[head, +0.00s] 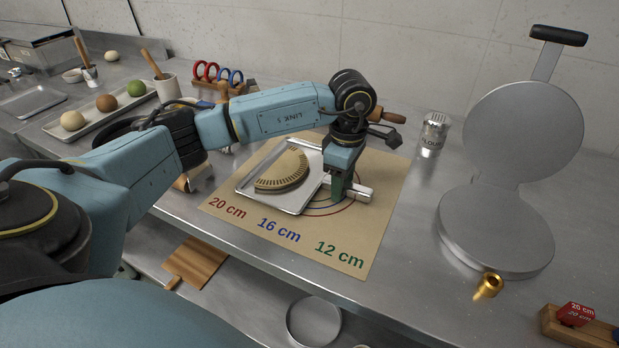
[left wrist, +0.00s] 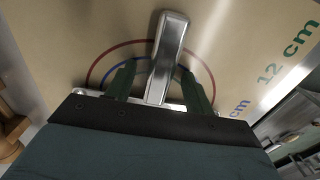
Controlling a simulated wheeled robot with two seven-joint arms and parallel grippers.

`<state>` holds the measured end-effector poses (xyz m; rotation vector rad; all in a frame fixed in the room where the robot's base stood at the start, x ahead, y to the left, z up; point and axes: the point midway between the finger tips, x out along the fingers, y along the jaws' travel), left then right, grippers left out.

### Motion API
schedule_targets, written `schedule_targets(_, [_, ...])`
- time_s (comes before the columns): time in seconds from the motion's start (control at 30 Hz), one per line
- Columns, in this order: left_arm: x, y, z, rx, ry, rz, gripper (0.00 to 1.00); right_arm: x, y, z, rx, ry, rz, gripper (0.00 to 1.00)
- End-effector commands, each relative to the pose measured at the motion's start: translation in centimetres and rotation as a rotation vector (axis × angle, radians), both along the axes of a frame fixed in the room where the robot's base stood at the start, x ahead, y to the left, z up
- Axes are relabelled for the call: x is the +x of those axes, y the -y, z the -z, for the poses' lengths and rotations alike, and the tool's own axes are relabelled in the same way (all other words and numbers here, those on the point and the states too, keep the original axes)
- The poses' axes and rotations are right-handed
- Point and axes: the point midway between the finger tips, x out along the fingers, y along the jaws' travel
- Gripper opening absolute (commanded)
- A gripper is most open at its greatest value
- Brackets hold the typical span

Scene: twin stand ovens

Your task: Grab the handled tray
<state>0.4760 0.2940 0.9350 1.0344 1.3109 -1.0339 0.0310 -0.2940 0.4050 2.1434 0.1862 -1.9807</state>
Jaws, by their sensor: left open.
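The handled tray (head: 295,199) is a shallow silver tray lying on the brown paper mat (head: 378,200). A folded tan, ridged half-round piece (head: 284,172) lies in it. My left gripper (head: 345,190) points down at the tray's right end, by the handle (head: 361,192). In the left wrist view the silver handle (left wrist: 168,55) passes between the two green fingers of my left gripper (left wrist: 160,82). The fingers stand apart, with a gap on each side of the handle. Most of the tray is hidden there. My right gripper is not in view.
A round metal press (head: 495,230) stands open at the right, near a shaker (head: 433,134) and a brass piece (head: 488,286). A long tray (head: 70,133) with balls is at the back left. A wooden board (head: 196,262) lies on the lower shelf.

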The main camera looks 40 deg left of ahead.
Motion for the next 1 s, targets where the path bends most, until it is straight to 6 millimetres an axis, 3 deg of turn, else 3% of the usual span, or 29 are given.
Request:
schedule_targets(0.07, [0.0,0.0,-0.1,0.0,0.0,0.0,0.53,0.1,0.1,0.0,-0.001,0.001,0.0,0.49])
schedule_targets(0.47, [0.0,0.0,-0.1,0.0,0.0,0.001,0.02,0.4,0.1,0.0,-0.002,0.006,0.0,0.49])
schedule_targets(0.87, [0.0,0.0,-0.2,0.0,0.001,0.001,0.0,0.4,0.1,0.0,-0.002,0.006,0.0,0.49])
schedule_targets(1.0, [0.1,0.0,-1.3,0.001,0.003,0.001,0.0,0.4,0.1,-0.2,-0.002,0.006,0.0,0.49])
